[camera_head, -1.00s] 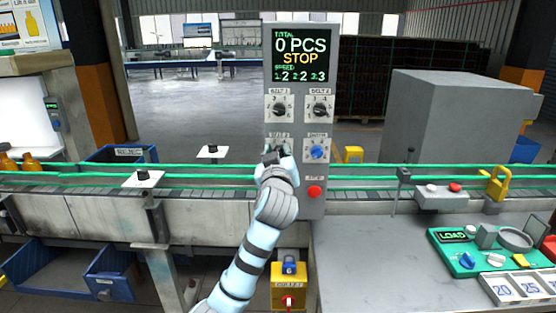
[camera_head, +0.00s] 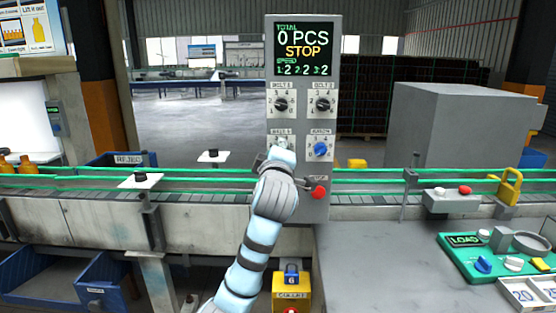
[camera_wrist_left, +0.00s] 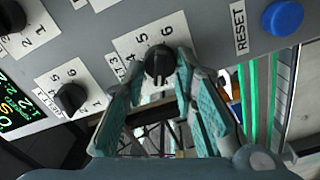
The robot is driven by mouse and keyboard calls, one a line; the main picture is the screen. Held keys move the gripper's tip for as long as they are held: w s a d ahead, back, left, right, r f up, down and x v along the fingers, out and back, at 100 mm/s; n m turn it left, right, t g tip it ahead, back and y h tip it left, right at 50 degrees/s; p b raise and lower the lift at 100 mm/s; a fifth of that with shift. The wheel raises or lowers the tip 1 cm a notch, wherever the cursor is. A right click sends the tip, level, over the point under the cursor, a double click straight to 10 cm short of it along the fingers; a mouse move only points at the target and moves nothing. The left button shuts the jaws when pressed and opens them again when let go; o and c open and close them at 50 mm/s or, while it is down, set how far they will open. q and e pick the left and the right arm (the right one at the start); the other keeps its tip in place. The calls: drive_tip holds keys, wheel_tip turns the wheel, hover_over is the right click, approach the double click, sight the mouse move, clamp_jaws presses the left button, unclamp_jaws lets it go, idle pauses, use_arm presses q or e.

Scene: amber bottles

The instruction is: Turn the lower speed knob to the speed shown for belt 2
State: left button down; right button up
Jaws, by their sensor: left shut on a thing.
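The upper knobs are belt 1 (camera_head: 281,104) and belt 2 (camera_head: 323,104). My left gripper (camera_head: 281,153) is at the lower-left knob and mostly hides it in the head view. In the left wrist view, the black lower knob (camera_wrist_left: 158,60) sits between the fingertips of my left gripper (camera_wrist_left: 160,68), which is shut on it. Its dial figures 4, 5 and 6 show; its pointer direction is unclear. My right gripper is not in view.
A blue knob (camera_head: 320,149) and a red stop button (camera_head: 318,192) are close right of my left gripper. A blue reset button (camera_wrist_left: 283,16) shows in the wrist view. Green conveyor rails (camera_head: 400,180) run across.

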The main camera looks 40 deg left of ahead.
use_arm(q)
drive_tip(key=shift+n+b, duration=0.35)
drive_tip(key=shift+n, duration=0.25)
drive_tip(key=c, duration=1.7)
unclamp_jaws()
drive_tip(key=shift+o, duration=1.3)
drive_tip(key=shift+s+a, duration=0.1)
drive_tip(key=shift+s, duration=0.1)
drive_tip(key=v, duration=1.2)
